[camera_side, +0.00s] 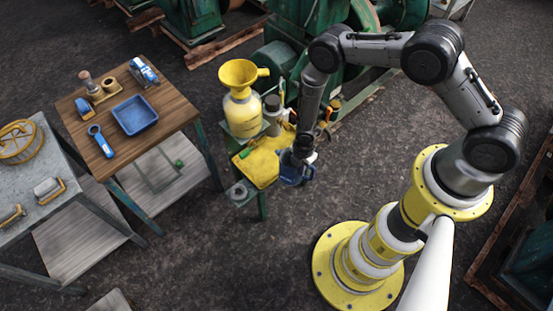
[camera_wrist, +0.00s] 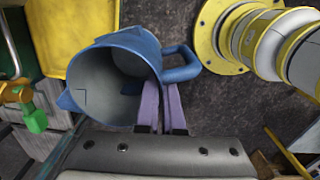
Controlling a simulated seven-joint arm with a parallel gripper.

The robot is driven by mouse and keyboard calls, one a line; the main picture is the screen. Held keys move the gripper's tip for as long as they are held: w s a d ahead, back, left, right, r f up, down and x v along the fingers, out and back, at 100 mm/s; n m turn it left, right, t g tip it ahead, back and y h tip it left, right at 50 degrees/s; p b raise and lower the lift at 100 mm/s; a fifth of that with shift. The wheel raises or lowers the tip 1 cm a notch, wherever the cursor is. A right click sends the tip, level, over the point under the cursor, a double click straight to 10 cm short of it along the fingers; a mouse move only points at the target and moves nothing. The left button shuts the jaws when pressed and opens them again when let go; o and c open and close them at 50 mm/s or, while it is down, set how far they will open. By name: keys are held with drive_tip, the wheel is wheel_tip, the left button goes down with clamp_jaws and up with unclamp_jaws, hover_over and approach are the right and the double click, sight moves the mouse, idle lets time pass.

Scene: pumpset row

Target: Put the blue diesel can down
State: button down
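The blue diesel can (camera_wrist: 118,68) is an open-topped jug with a spout at lower left and a loop handle on its right in the wrist view. Its grey inside shows and looks empty. In the side view the can (camera_side: 292,174) hangs below my gripper (camera_side: 302,156), just right of the yellow tray (camera_side: 256,170) on the green stand, apparently over the floor. Whether it touches the stand is unclear.
A yellow container with a funnel (camera_side: 240,105) stands at the back of the green stand. A wooden table (camera_side: 105,166) at left carries a blue tray (camera_side: 135,123) and tools. Green machinery (camera_side: 300,25) stands behind. The floor (camera_side: 225,255) in front is clear.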

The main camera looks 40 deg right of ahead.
sight(282, 160)
drive_tip(key=shift+w+f, duration=0.75)
drive_tip(key=shift+w, duration=0.75)
drive_tip(key=shift+w+f, duration=0.8)
drive_tip(key=shift+w, duration=0.75)
drive_tip(key=shift+w+f, duration=0.75)
drive_tip(key=shift+w, duration=0.75)
drive_tip(key=w+f, duration=0.2)
drive_tip(key=shift+w, duration=0.35)
drive_tip(key=shift+f, duration=0.15)
drive_tip(key=c, duration=1.4)
unclamp_jaws()
drive_tip(key=shift+s+f, duration=0.1)
drive_tip(key=shift+c, duration=0.2)
drive_tip(key=o, duration=0.4)
wheel_tip(282, 160, up, 12)
